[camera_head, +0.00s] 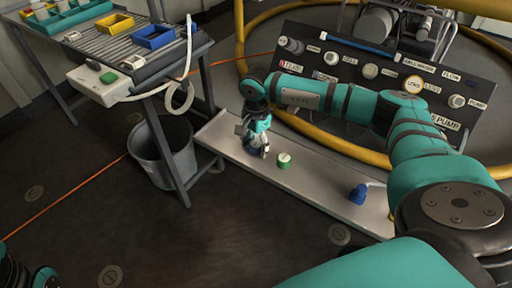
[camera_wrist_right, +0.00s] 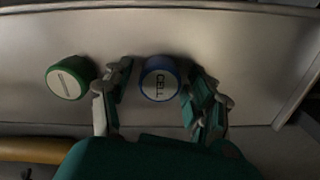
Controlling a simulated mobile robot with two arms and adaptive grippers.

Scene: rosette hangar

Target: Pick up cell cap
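The cell cap (camera_wrist_right: 160,78) is a round cap with a blue rim and a pale top marked CELL. In the right wrist view it stands on a pale metal bench, between the two fingers of my right gripper (camera_wrist_right: 158,82). The fingers are apart, with a visible gap between the left one and the cap. In the head view my right gripper (camera_head: 257,143) reaches down at the bench's left part and hides most of the cap. My left gripper is not seen; only a piece of my left arm shows at the lower left corner.
A green cap (camera_wrist_right: 68,78) stands beside the cell cap; it also shows in the head view (camera_head: 284,160). A blue fitting (camera_head: 359,194) stands farther right on the bench (camera_head: 320,183). A labelled panel (camera_head: 395,75) rises behind. A bin (camera_head: 163,152) and roller table (camera_head: 110,45) are left.

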